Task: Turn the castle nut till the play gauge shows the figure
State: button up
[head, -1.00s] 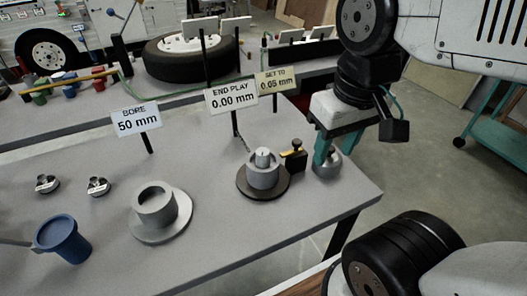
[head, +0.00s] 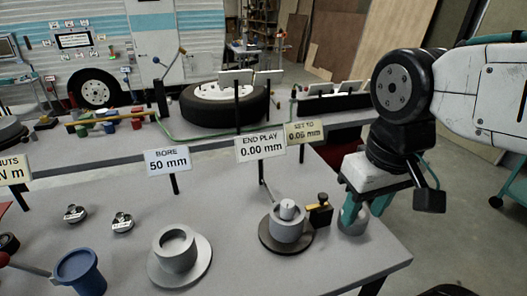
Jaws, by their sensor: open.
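The hub on its dark round base (head: 262,238) is a grey cylinder (head: 290,228) with a lighter spindle (head: 287,209) rising from its middle. The END PLAY sign (head: 260,147) behind it reads 0.00 mm. The SET TO sign (head: 305,132) beside that seems to read 0.05 mm. My gripper (head: 362,208) points down at the bench's right corner, its teal fingers open around or just above a grey round piece (head: 352,224). This may be the castle nut; the fingers partly hide it, and I cannot tell whether they touch it.
A small black block with a brass top (head: 320,211) stands between hub and gripper. A grey flanged ring (head: 178,255), a blue cup (head: 80,272) and two small metal parts (head: 122,222) lie to the left. A tyre (head: 225,106) lies on the rear bench.

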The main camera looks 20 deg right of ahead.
jog(key=shift+a, duration=0.1)
dwell(0.3)
jog(key=n+g+h, duration=0.3)
jog(key=n+g, duration=0.2)
jog(key=n, duration=0.5)
send_over(288, 203)
jog(key=w+a, duration=0.2)
notch_tip(288, 203, down, 12)
jog(key=r, duration=0.1)
jog(key=x, duration=0.7)
jog(key=shift+f, duration=0.45)
jog(key=c, duration=0.7)
